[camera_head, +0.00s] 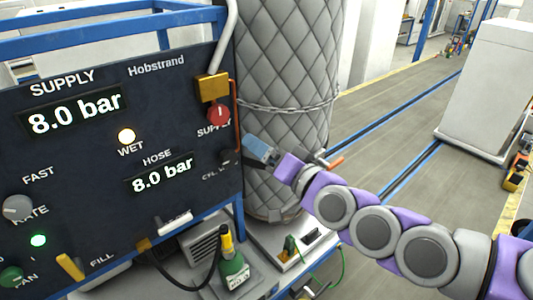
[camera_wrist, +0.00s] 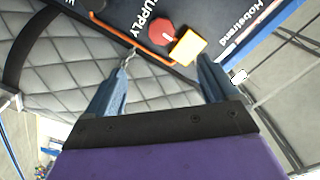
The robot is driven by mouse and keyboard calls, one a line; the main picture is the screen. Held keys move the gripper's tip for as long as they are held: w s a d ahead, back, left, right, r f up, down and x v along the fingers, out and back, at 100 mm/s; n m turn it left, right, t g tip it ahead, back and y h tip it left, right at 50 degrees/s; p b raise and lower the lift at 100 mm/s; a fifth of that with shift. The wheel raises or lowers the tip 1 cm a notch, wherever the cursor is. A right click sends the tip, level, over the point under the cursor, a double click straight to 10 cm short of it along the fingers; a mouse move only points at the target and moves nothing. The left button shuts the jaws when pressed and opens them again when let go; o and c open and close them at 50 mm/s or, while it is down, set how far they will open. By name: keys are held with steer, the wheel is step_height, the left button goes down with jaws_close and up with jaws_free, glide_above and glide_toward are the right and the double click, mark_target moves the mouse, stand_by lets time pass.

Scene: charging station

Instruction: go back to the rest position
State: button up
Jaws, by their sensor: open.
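My gripper (camera_wrist: 168,75) is open and empty in the wrist view, its two blue-grey fingers spread apart. In the camera_head view my gripper (camera_head: 258,150) is at the right edge of the dark control panel (camera_head: 95,190), in front of the quilted grey tank (camera_head: 288,80). The red supply knob (camera_head: 219,115) and its brass block (camera_head: 212,87) are just above and left of it. In the wrist view the red knob (camera_wrist: 162,33) and brass block (camera_wrist: 188,46) show beyond the fingers, apart from them. My arm reaches in from the lower right.
The panel displays read 8.0 bar, with lit WET (camera_head: 127,136) and green (camera_head: 38,240) lamps. A green bottle (camera_head: 234,271) with a black hose stands below. A chain (camera_head: 285,108) circles the tank. A white cabinet (camera_head: 488,90) stands right; the floor between is clear.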

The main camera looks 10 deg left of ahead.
steer(key=s+d+f+n+g+h+b, duration=0.1)
steer(key=s+d+f+g+h+b, duration=0.2)
steer(key=f, duration=0.4)
steer(key=s+d+f+n+g+h, duration=0.1)
steer(key=s+d+f+g+h, duration=0.1)
steer(key=s+f, duration=0.3)
steer(key=s+d+f+n+g+h+b, duration=0.1)
steer(key=s+d+f+g+h+b, duration=0.15)
steer(key=f, duration=0.55)
steer(key=s+d+f+m+g+h+b, duration=0.2)
steer(key=s+d+f+g+h, duration=0.1)
steer(key=s+d, duration=0.4)
steer(key=s+d+f+m+g+h+b, duration=0.1)
steer(key=s+d+f+g+h+b, duration=0.1)
steer(key=s+d, duration=0.6)
steer(key=s+f+g+h, duration=0.1)
steer(key=s+f, duration=0.1)
steer(key=s, duration=0.3)
steer(key=shift+f+m, duration=0.2)
steer(key=shift+m, duration=0.2)
